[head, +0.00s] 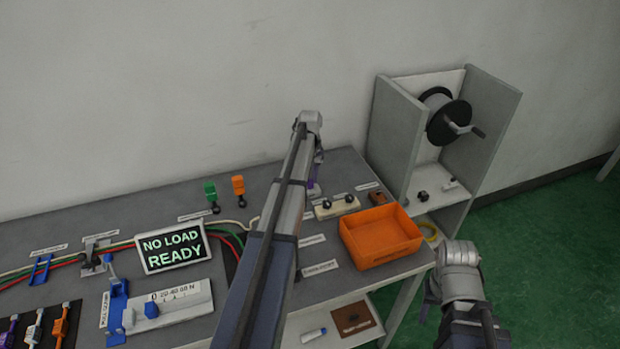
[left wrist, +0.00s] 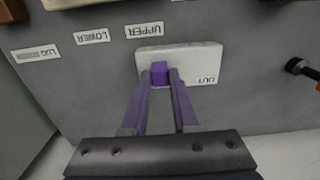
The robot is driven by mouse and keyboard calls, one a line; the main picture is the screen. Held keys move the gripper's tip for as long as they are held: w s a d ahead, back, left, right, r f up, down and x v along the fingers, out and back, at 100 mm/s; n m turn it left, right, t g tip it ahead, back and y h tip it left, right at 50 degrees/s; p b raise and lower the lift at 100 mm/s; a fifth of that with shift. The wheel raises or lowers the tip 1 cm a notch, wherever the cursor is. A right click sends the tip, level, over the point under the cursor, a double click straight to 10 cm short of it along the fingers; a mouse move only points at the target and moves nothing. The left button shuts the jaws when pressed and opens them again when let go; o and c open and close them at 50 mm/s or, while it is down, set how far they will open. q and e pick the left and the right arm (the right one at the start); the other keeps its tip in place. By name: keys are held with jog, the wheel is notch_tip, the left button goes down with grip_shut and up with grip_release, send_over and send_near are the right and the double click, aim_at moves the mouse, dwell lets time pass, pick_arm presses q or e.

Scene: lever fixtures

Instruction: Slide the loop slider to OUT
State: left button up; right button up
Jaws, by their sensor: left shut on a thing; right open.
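The loop slider is a white plate (left wrist: 205,62) with a purple knob (left wrist: 159,72), seen from above in the left wrist view. The word OUT is printed at the plate's right end there, and the knob sits nearer the left end. My left gripper (left wrist: 160,82) has its two purple fingers closed on the knob, one on each side. In the head view my left gripper (head: 314,186) is at the back of the bench, and my own arm hides the slider. My right gripper (head: 430,298) is open and empty, off the bench's right edge.
An orange bin (head: 380,237) stands at the bench's right end, beside a shelf (head: 400,130) with a cable reel. Green (head: 210,190) and orange (head: 238,186) levers stand left of my left arm. A display (head: 173,248) reads NO LOAD READY. The wall is close behind.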

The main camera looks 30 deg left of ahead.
pick_arm(q)
jog(key=shift+s+a, duration=0.95)
jog(key=shift+s, duration=0.2)
jog(key=shift+s+a, duration=0.95)
jog(key=shift+s, duration=0.15)
grip_shut()
jog(key=o, duration=0.9)
grip_release()
jog(key=shift+r, duration=0.1)
notch_tip(320, 180, up, 8)
jog(key=p, duration=0.7)
jog(key=shift+f+p, duration=0.2)
jog(key=shift+p, duration=0.2)
